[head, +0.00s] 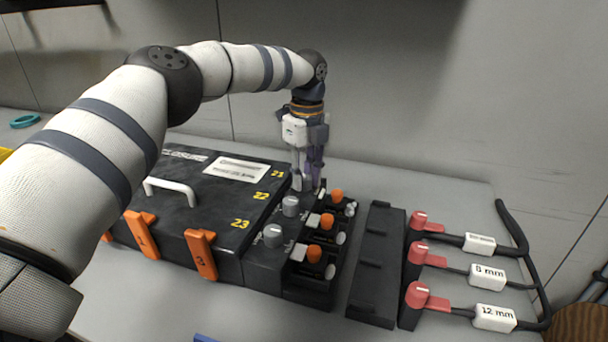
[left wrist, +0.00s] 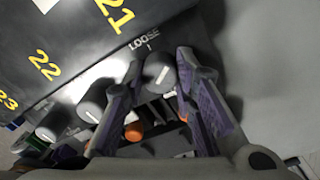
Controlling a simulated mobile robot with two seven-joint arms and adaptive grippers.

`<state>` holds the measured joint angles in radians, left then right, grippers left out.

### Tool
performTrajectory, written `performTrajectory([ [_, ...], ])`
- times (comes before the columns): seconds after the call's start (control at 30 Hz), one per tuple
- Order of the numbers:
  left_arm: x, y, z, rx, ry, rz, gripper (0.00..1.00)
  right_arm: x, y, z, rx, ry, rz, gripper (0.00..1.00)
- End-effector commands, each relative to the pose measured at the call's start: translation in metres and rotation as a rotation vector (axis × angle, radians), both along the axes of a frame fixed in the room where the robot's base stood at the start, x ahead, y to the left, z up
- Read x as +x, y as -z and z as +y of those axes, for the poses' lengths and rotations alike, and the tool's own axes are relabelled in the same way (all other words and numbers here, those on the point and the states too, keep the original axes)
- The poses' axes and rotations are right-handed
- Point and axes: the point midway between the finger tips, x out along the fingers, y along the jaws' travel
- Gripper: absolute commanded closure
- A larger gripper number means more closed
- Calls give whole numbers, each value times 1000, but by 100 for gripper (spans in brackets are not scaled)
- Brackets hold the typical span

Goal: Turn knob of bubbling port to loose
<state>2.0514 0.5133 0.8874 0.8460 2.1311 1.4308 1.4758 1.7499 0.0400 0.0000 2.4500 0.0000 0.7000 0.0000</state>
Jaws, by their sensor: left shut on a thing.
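My left gripper (head: 308,186) points down at the far end of a row of grey knobs, beside the number 21 on the black closure box (head: 215,190). In the left wrist view, my left gripper (left wrist: 159,70) has its fingers on both sides of a grey knob (left wrist: 161,74) and is shut on it. A white line on the knob's face slants toward the upper right. The word LOOSE (left wrist: 144,42) and a short mark are printed just above it. In the head view the fingers hide this knob. My right gripper is not in view.
Two more grey knobs, the middle one (head: 290,206) and the near one (head: 273,236), stand close to the fingers. Orange knobs (head: 327,220) line the right side. A black rack (head: 376,265) and red-ended cables (head: 418,255) lie farther right.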

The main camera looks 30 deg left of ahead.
Motion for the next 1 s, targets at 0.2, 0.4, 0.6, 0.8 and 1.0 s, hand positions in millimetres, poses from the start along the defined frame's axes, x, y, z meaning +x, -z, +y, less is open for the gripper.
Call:
performTrajectory([
  [0.2,0,-2,0,0,-202,-4,100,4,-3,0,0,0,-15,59],
  [0.4,1,-2,1,1,-392,-4,100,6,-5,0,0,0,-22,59],
  [0.6,1,-1,1,0,-578,-3,100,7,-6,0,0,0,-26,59],
  [0.8,1,-1,1,0,-743,-3,100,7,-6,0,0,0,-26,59],
  [1.0,1,-1,1,0,-871,-3,100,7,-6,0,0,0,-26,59],
])
